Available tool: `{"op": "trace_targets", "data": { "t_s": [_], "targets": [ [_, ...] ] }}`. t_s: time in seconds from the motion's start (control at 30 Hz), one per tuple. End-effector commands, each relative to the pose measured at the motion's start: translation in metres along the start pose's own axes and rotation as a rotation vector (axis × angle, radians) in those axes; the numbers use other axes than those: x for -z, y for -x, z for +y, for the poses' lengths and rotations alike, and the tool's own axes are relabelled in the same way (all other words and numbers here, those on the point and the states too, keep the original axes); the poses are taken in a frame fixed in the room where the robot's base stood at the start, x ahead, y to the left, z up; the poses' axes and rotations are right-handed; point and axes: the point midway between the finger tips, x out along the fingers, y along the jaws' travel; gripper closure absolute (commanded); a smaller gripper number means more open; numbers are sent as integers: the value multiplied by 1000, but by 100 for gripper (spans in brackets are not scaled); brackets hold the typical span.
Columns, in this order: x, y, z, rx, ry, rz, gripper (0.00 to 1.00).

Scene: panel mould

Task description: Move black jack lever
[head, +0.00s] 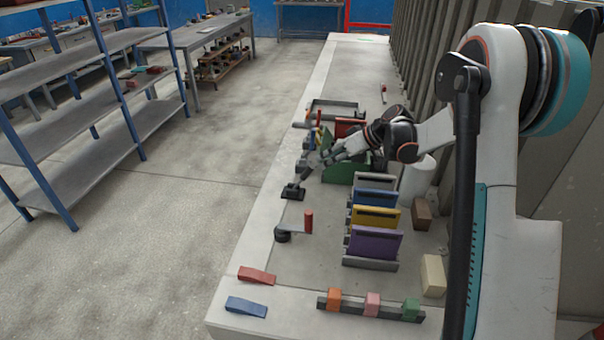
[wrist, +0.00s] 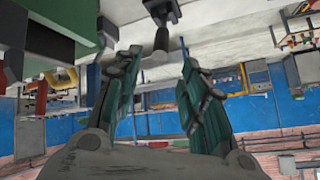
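The black jack lever (head: 293,191) stands on the long pale table, near its left edge. It has a dark block base, and a short bar rises from it toward my gripper. In the wrist view, the jack lever (wrist: 162,14) is at the top centre, and its dark cylindrical end points between my fingertips. My gripper (head: 316,160) is just beyond the lever in the head view. In the wrist view, my gripper (wrist: 158,55) has its two fingers apart, with a clear gap. Whether a finger touches the lever cannot be told.
A crank with a red handle (head: 308,221) stands nearer the camera. A rack holds purple (head: 375,243), yellow and blue panels to the right. A green bin (head: 345,172) is close beside my gripper. Red (head: 257,275) and blue (head: 246,306) wedges lie at the front.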

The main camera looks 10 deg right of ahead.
Motion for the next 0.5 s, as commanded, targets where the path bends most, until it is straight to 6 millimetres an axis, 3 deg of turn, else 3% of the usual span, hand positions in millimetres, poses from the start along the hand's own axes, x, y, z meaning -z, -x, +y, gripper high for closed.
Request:
{"op": "trace_targets", "data": {
  "t_s": [0.5],
  "targets": [
    [-2, -96, 0, 0, 2, -1, 62]
  ]
}}
